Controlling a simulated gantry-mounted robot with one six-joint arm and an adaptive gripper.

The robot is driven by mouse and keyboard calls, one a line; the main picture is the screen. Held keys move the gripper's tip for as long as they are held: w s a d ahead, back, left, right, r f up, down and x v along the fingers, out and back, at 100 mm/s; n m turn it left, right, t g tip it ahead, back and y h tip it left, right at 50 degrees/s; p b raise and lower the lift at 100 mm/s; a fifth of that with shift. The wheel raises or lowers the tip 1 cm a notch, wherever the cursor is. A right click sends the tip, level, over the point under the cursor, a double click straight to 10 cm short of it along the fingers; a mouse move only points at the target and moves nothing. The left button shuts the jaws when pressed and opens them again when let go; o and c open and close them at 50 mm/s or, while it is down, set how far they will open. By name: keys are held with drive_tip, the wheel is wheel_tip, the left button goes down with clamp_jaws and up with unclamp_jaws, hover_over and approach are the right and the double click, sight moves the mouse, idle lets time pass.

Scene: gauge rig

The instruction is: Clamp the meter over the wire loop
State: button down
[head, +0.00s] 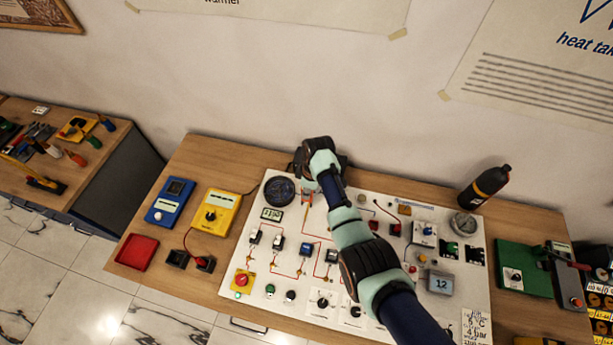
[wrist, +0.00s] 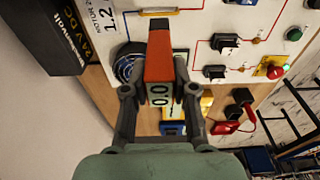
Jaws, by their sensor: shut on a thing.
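My gripper (wrist: 160,94) is shut on the clamp meter (wrist: 159,55) in the wrist view. In the head view, my wrist hides most of the gripper, and a small orange part (head: 307,198) beside the round dark fan (head: 279,191) looks like the meter.
The board in the head view carries several switches, meters and red wires. A black 24 VDC box (wrist: 58,35) stands close by in the wrist view. A yellow meter (head: 215,212), blue meter (head: 168,202) and red tray (head: 137,252) lie left. A dark bottle (head: 485,187) stands right.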

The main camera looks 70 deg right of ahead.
drive_tip(key=shift+w, duration=0.1)
idle(0.3)
wheel_tip(320, 180, down, 8)
drive_tip(key=b, duration=0.6)
drive_tip(key=shift+f+b, duration=0.15)
drive_tip(key=shift+b, duration=0.25)
idle(1.1)
wheel_tip(320, 180, up, 7)
drive_tip(key=p, duration=0.6)
drive_tip(key=shift+p, duration=0.4)
